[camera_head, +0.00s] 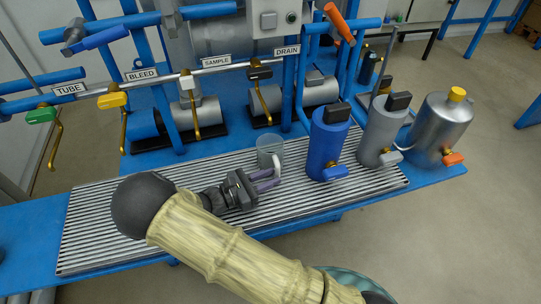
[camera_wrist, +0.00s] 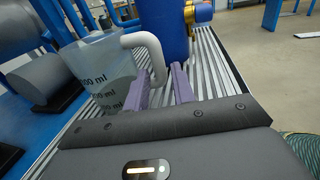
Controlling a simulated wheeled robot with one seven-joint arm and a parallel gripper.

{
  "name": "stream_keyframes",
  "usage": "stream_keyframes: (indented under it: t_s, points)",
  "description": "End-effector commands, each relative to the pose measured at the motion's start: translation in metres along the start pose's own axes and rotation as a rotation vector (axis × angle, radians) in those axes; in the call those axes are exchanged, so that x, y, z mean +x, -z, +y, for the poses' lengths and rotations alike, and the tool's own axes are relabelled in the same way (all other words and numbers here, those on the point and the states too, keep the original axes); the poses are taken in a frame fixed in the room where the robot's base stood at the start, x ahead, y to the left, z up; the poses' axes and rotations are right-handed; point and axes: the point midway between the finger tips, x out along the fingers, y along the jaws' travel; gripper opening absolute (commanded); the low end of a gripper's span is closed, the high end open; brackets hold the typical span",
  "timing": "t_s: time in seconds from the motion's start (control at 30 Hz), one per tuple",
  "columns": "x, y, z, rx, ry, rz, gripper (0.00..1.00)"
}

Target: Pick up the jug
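The jug (camera_head: 269,150) is a clear measuring cup standing upright on the slatted tray (camera_head: 85,232). It stands left of the blue cylinder in the head view. In the wrist view the jug (camera_wrist: 103,70) is at upper left, with volume marks on its side. Its pale handle (camera_wrist: 148,42) curves out to the right and down. My gripper (camera_head: 275,179) is low over the tray, beside the jug. In the wrist view the purple fingers of my gripper (camera_wrist: 160,72) are apart, with the handle's lower end between their tips. I cannot tell whether either finger touches it.
A blue cylinder (camera_head: 326,145) stands close right of the jug. A grey cylinder (camera_head: 381,135) and a silver one with a yellow cap (camera_head: 442,122) stand farther right. A pipe with valve handles (camera_head: 112,100) runs behind. The tray's left part is clear.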

Motion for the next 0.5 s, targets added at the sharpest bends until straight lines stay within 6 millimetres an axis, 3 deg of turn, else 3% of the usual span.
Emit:
stream_keyframes:
  t_s: [0.3,0.5]
  points:
    - [0.041,0.001,-0.001,0.000,0.003,0.000,0.25]
    - [0.049,0.000,-0.001,0.000,0.001,0.000,0.25]
